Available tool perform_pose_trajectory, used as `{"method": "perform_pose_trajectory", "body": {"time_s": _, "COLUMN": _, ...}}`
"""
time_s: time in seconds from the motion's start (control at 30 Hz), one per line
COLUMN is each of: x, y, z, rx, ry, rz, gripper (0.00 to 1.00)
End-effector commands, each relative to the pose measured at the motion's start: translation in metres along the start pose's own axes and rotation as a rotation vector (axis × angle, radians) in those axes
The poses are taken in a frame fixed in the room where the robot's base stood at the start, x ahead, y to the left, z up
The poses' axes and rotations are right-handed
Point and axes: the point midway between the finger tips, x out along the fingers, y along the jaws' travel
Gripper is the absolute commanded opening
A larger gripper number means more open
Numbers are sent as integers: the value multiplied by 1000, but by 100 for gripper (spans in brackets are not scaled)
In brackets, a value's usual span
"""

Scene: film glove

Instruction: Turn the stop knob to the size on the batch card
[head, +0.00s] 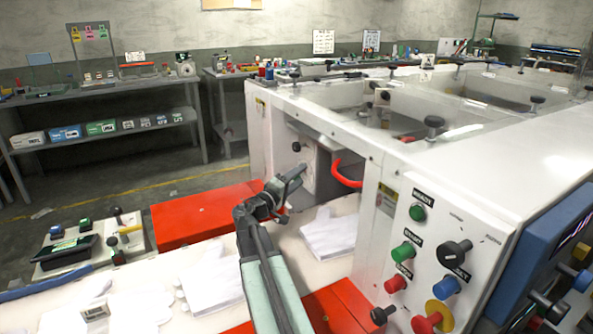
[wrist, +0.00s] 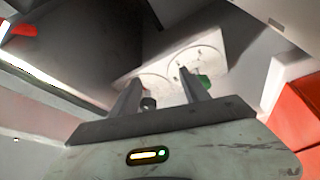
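My gripper (head: 290,184) reaches toward the recess in the side of the white machine (head: 470,135). In the wrist view its two fingers (wrist: 161,77) are apart with nothing held between them. Ahead of them is a pale plate (wrist: 160,62) with two round dial outlines. A green knob (wrist: 204,81) shows by the right finger and a dark knob (wrist: 148,103) by the left finger; I cannot tell whether either touches. A small dark knob (head: 297,147) shows in the recess in the head view. I cannot tell which is the stop knob. No batch card is readable.
The front panel holds a black dial (head: 455,253), coloured buttons and a red button on yellow (head: 430,321). White gloves (head: 329,236) lie on the pale table below my arm, near red blocks (head: 205,217).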

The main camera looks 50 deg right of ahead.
Motion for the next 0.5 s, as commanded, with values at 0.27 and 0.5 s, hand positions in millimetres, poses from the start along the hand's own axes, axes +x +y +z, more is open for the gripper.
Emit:
{"method": "perform_pose_trajectory", "body": {"time_s": 0.27, "x": -44, "y": 25, "z": 43, "rx": 1, "ry": -2, "rz": -3, "gripper": 55}}
{"method": "perform_pose_trajectory", "body": {"time_s": 0.5, "x": -52, "y": 28, "z": 51, "rx": 1, "ry": -4, "rz": -3, "gripper": 55}}
